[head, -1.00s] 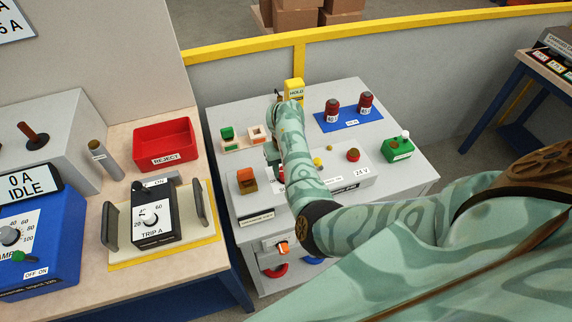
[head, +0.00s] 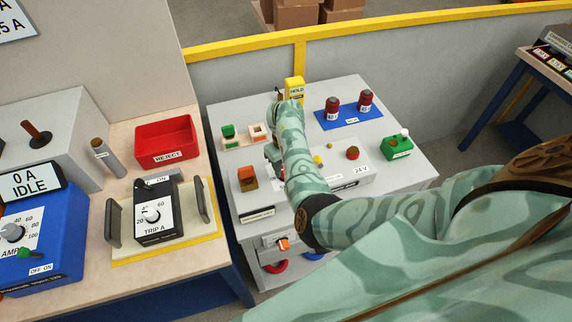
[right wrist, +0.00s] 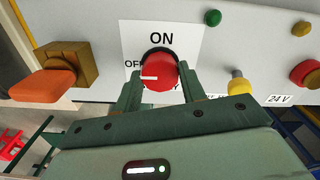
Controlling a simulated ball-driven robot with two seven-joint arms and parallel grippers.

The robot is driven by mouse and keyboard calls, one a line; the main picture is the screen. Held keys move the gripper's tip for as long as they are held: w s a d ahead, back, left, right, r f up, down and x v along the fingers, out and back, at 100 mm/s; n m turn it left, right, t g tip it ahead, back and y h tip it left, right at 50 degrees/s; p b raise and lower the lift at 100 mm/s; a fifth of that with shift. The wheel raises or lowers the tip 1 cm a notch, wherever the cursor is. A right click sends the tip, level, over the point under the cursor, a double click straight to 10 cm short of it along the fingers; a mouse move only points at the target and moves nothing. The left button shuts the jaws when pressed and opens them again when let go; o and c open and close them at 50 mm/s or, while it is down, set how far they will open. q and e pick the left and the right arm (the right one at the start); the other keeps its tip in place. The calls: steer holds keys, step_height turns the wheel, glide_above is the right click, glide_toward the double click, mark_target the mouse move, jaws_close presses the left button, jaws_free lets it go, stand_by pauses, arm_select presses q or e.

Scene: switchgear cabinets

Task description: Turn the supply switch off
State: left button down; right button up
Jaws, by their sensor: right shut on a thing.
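The supply switch is a red round knob (right wrist: 161,73) in the right wrist view, on a white plate (right wrist: 185,36) marked ON at the top and OFF at the left. Its white pointer mark lies to the left, close to the OFF label. My right gripper (right wrist: 160,88) is shut on the knob, with one finger on each side of it. In the head view my right gripper (head: 272,153) is at the grey panel box (head: 340,180), and my arm hides most of the knob. My left gripper is not in view.
An orange lever (right wrist: 45,84) sits left of the knob and a yellow button (right wrist: 237,87) right of it. A yellow HOLD block (head: 294,89), red cylinders (head: 332,108) and a green box (head: 397,148) stand around my arm. A bench with a red tray (head: 165,140) is at left.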

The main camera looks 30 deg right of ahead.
steer(key=o, duration=1)
steer(key=shift+w, duration=0.1)
steer(key=shift+c, duration=0.2)
step_height(320, 180, up, 16)
steer(key=p, duration=0.4)
steer(key=shift+r+p, duration=0.2)
steer(key=shift+p, duration=0.2)
